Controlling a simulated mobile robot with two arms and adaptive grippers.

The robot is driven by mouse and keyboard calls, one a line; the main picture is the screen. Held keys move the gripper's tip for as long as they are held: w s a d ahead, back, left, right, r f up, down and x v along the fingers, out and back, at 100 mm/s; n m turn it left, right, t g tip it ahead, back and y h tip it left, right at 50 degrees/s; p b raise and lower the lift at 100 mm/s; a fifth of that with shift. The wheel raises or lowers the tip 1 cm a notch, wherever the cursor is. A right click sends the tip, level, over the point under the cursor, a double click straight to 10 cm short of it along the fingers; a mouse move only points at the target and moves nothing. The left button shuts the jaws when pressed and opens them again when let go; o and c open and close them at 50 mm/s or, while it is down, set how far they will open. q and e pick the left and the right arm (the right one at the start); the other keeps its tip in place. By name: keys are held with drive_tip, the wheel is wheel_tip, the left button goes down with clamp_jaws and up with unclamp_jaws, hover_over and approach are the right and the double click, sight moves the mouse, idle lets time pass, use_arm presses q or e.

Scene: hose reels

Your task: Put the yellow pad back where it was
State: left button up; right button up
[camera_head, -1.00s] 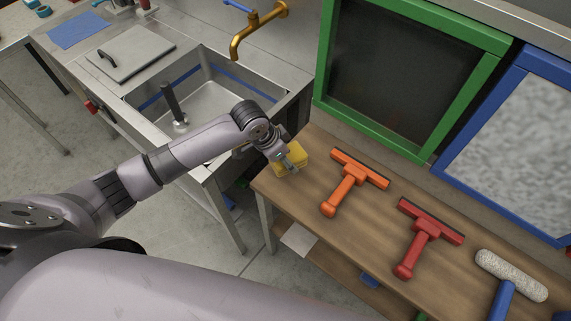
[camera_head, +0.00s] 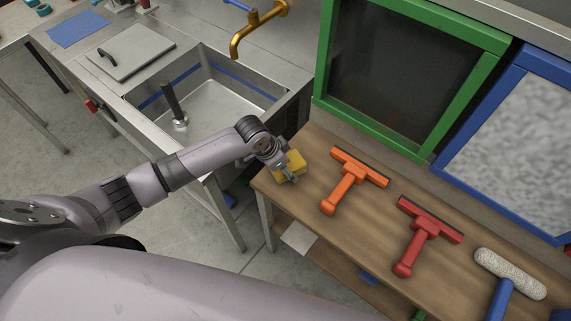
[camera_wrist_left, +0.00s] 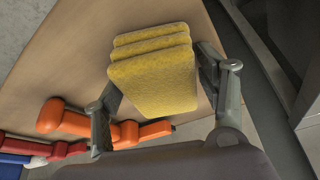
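The yellow pad (camera_head: 292,162) is at the left end of the wooden bench in the head view, between the fingers of my left gripper (camera_head: 285,172). In the left wrist view the yellow pad (camera_wrist_left: 155,72) looks like a ridged, layered block facing the camera. My right gripper is not in view.
An orange squeegee (camera_head: 350,183) lies just right of the pad on the bench (camera_head: 375,228). A red squeegee (camera_head: 424,234) and a roller (camera_head: 511,275) lie further right. A metal sink (camera_head: 215,105) with a brass tap (camera_head: 251,28) is behind my left arm. Green and blue frames stand behind.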

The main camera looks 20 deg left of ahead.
use_arm(q)
drive_tip(key=shift+o, duration=0.5)
drive_tip(key=shift+r, duration=0.15)
drive_tip(key=shift+a+r, duration=0.1)
drive_tip(key=shift+r, duration=0.15)
drive_tip(key=v, duration=1.1)
drive_tip(key=shift+s+r+b, duration=0.2)
drive_tip(key=shift+r+b, duration=0.05)
drive_tip(key=shift+b, duration=0.15)
